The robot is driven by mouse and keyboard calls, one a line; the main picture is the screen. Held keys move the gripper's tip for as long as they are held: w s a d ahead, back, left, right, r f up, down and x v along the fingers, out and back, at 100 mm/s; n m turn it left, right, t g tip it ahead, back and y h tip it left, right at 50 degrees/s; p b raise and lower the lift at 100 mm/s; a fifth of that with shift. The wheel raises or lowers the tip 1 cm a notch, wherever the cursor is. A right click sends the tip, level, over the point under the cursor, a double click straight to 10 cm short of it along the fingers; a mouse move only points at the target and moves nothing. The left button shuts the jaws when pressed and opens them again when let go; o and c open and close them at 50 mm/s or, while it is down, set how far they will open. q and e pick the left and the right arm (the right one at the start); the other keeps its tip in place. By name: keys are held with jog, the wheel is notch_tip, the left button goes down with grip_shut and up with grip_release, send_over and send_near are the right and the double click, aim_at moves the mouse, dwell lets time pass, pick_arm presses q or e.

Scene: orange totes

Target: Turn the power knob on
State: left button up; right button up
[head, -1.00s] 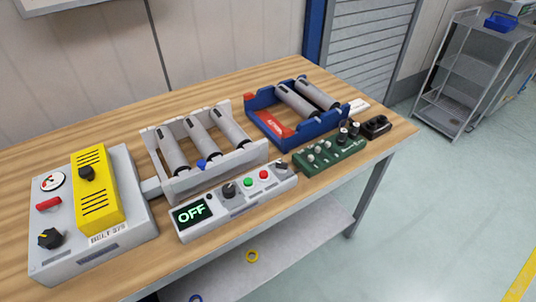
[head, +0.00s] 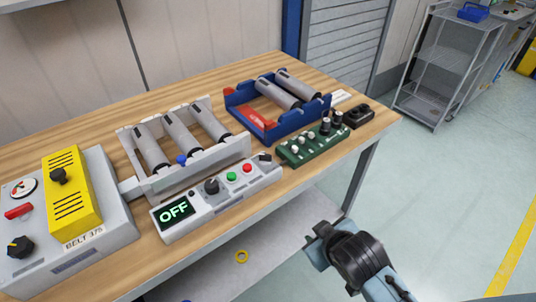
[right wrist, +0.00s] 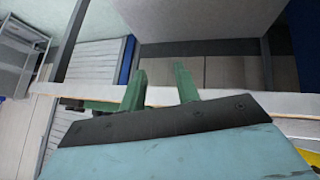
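A light grey control panel (head: 218,199) sits at the front of the wooden table, its display (head: 174,212) reading OFF. A black knob (head: 212,186) stands beside the display, and a smaller dark knob (head: 265,158) is at the panel's right end. No readable label tells which is the power knob. My right gripper (head: 322,241) is right of and in front of the panel, off the table's front edge, touching nothing. In the right wrist view, its two green fingers (right wrist: 160,88) are apart with nothing between them. My left gripper is not in view.
A grey box (head: 105,250) with a yellow cover is at the left. A white roller frame (head: 190,180) stands behind the panel; a blue tray (head: 277,133) and green knob board (head: 312,148) are to the right. Floor before the table is open.

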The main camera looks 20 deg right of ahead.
jog(key=w+a+r+n+t+y, duration=0.25)
jog(key=w+r+n+t, duration=0.25)
jog(key=w+r, duration=0.4)
jog(key=w+a+r+n+t+y, duration=0.2)
jog(key=w+a+r+n+t, duration=0.35)
jog(key=r, duration=0.55)
jog(key=a+r+n+g+y, duration=0.55)
jog(key=n+y, duration=0.25)
jog(key=n, duration=0.4)
jog(key=a+r+n+g+y, duration=0.4)
jog(key=a+n+y, duration=0.25)
jog(key=n, duration=0.45)
jog(key=n+g+h, duration=0.7)
jog(key=n+h, duration=0.5)
jog(key=h, duration=0.2)
send_near(266, 154)
jog(key=x, duration=0.8)
jog(key=shift+a+f+b, duration=0.15)
jog(key=shift+f+b, duration=0.1)
jog(key=shift+b, duration=0.05)
